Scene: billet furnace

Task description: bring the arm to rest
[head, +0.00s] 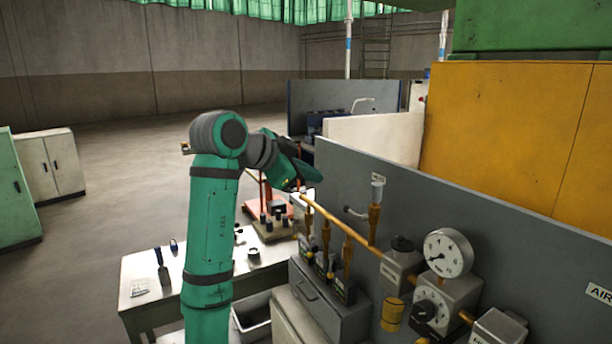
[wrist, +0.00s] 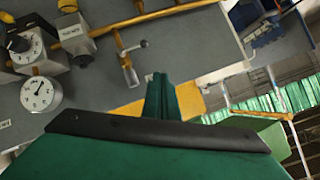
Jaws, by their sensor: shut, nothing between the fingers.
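My arm stands up in the middle of the head view, bent at the elbow, with its far end reaching right and away. My gripper (head: 301,186) is small there, close to the brass pipe and the grey panel; its fingers are hard to make out. In the wrist view my gripper (wrist: 160,80) shows as two green fingers together, shut and empty. The wrist view is turned over, with the panel and its fittings above the fingers. I see no contact between the gripper and anything.
A brass pipe (head: 345,228) with valves and a round gauge (head: 448,253) runs along the grey panel (head: 480,225) at right. A white worktable (head: 190,284) with small tools lies below my arm. A grey drawer unit (head: 318,308) stands beside it. Open floor (head: 120,170) lies to the left.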

